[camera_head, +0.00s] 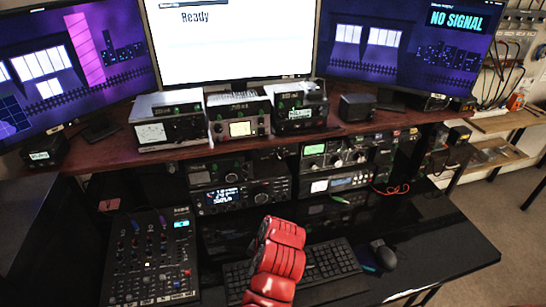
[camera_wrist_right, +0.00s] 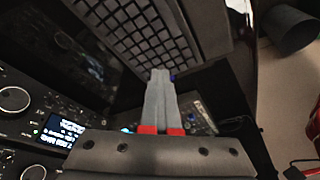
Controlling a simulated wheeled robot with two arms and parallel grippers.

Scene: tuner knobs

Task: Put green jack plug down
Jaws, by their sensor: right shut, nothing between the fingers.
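A small green object (camera_head: 340,199), which looks like the green jack plug, lies on the dark desk in front of the lower right radio. It is too small to see clearly. My right arm's red links reach in from the bottom of the head view, over the keyboard; its fingers cannot be made out there. In the right wrist view my right gripper (camera_wrist_right: 160,73) has its two grey fingers shut together, with nothing seen between them. I cannot make out the plug in the wrist view. My left gripper is in neither view.
A keyboard (camera_head: 330,266) and a mouse (camera_head: 384,256) lie on the desk, with a mixer (camera_head: 150,258) at the left. Stacked radios (camera_head: 242,196) stand behind, under a wooden shelf. A red cable (camera_head: 392,189) lies near the right radios. The desk's right end is clear.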

